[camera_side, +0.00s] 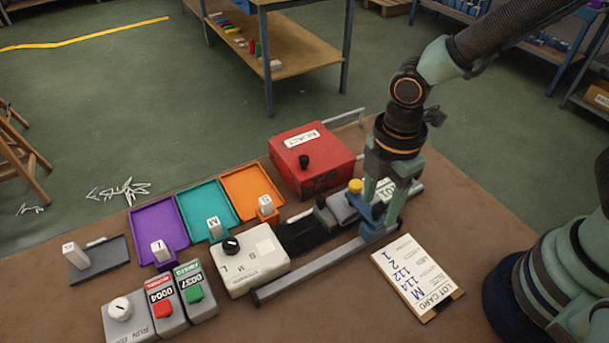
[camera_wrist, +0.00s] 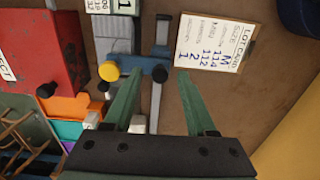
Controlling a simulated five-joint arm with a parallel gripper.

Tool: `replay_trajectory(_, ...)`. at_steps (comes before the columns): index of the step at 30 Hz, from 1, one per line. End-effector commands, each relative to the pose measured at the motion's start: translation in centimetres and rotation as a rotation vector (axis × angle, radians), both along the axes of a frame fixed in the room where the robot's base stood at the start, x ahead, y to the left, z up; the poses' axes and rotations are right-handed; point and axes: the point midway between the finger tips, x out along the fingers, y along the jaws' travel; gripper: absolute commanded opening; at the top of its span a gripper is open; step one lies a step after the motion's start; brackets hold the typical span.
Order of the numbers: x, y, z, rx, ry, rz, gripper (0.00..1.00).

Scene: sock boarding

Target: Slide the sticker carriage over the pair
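The sticker carriage (camera_side: 372,231) is a blue piece with a yellow knob (camera_side: 355,186), near the far right end of a grey rail (camera_side: 310,272). In the wrist view the carriage (camera_wrist: 145,66) shows as a blue bar. A grey folded bundle, apparently the pair (camera_side: 342,209), lies beside the carriage on the left; it shows as a grey stack in the wrist view (camera_wrist: 118,32). My gripper (camera_side: 382,212) points down at the carriage. In the wrist view its green fingers (camera_wrist: 162,75) are apart, with the carriage's blue end between their tips. Contact cannot be told.
A red reject box (camera_side: 312,165) stands behind the rail. A lot card (camera_side: 418,275) lies in front, reading M. Purple (camera_side: 158,225), teal (camera_side: 207,205) and orange (camera_side: 250,188) trays, a white dial box (camera_side: 250,262) and two counters (camera_side: 177,300) stand left.

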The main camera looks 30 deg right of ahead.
Motion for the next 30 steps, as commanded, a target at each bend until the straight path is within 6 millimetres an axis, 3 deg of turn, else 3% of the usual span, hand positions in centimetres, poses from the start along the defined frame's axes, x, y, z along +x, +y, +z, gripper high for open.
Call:
replay_trajectory(11,0.1,0.1,1.0,0.002,-0.004,-0.001,0.57)
replay_trajectory(24,0.1,0.1,9.3,0.004,-0.006,0.000,0.57)
replay_trajectory(30,0.1,0.0,11.6,0.002,-0.003,0.000,0.57)
